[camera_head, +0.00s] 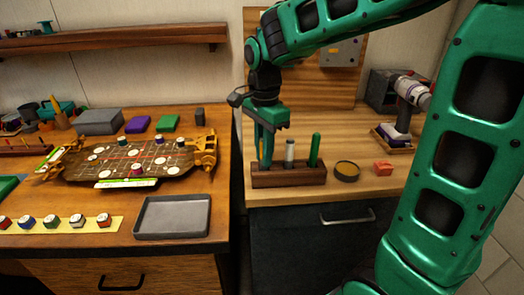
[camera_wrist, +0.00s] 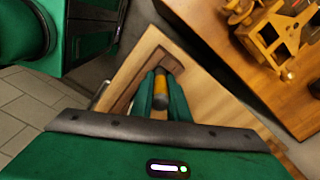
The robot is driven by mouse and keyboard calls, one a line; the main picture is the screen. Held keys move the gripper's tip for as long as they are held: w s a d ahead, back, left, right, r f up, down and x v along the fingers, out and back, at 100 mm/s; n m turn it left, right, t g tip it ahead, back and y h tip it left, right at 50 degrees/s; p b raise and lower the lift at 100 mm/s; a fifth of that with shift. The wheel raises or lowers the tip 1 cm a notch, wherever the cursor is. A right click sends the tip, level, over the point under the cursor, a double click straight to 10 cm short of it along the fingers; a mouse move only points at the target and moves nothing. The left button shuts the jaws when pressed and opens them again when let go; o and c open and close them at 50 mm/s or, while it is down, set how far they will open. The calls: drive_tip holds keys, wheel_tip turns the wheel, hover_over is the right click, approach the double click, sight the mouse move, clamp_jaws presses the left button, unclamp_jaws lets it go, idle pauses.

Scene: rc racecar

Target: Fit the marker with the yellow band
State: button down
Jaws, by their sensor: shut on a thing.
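My gripper (camera_head: 265,158) is at the left end of a dark wooden marker block (camera_head: 290,180) on the right-hand bench, fingers pointing down. In the wrist view my green fingers (camera_wrist: 160,95) are shut on a marker with a yellow band (camera_wrist: 161,88) and a grey end. In the head view the fingers hide this marker. I cannot tell whether its lower end sits in the block. A white-grey marker (camera_head: 289,154) and a green marker (camera_head: 314,149) stand upright in the block, right of my gripper. The block's dark wood (camera_wrist: 124,90) also shows in the wrist view.
A brown racecar chassis (camera_head: 105,167) with gold-coloured ends lies on the left bench, behind a grey tray (camera_head: 172,217) and a yellow strip (camera_head: 60,225) with several coloured pieces. A round dark tin (camera_head: 346,172) and a red block (camera_head: 383,168) lie right of the marker block. A gap separates the benches.

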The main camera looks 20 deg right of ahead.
drive_tip(key=shift+f, duration=0.4)
drive_tip(key=c, duration=1.6)
unclamp_jaws()
drive_tip(key=shift+r, duration=0.1)
wheel_tip(320, 180, up, 10)
drive_tip(key=shift+r, duration=0.25)
